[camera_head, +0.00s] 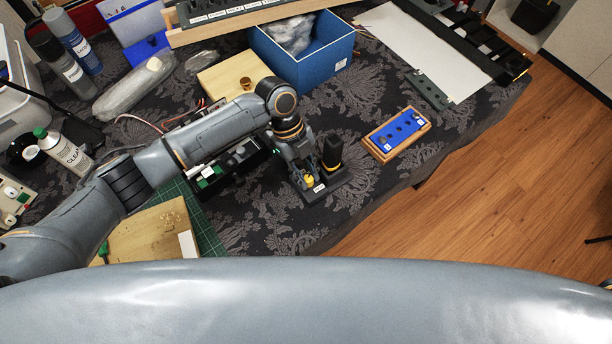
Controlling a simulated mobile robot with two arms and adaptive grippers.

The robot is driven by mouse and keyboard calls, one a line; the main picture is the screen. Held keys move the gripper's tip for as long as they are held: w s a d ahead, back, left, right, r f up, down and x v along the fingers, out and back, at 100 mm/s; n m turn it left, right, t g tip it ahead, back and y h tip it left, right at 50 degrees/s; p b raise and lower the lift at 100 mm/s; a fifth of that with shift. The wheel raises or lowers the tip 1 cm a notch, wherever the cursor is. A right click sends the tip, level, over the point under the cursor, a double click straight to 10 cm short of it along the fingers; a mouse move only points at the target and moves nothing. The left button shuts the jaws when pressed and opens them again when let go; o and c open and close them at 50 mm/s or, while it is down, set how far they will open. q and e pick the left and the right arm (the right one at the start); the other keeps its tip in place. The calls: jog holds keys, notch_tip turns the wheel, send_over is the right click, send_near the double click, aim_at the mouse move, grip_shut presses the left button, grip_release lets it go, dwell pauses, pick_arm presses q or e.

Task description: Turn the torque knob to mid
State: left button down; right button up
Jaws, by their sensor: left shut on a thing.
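A small black unit (331,189) with a white label stands near the front edge of the table. It has a small yellow knob (309,182) at its front left and a tall black block or handle (331,150) at its right. The lettering is too small to read, so I cannot confirm which part is the torque knob. My left gripper (311,174) points down over the unit, left of the tall black part. It is shut at the yellow knob, and its fingers partly hide the grip and the knob's setting. My right gripper is out of view.
A blue panel in a wooden frame (398,134) lies right of the unit. A blue box (302,55) stands behind. A wooden board (150,232) and green mat (203,225) lie left. The patterned cloth (270,228) in front is clear up to the table edge.

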pick_arm(q)
jog(key=shift+m+b, duration=0.35)
jog(key=shift+m, duration=0.25)
jog(key=shift+y, duration=0.3)
jog(key=c, duration=1.1)
grip_release()
jog(key=shift+c, duration=0.2)
jog(key=v, duration=0.8)
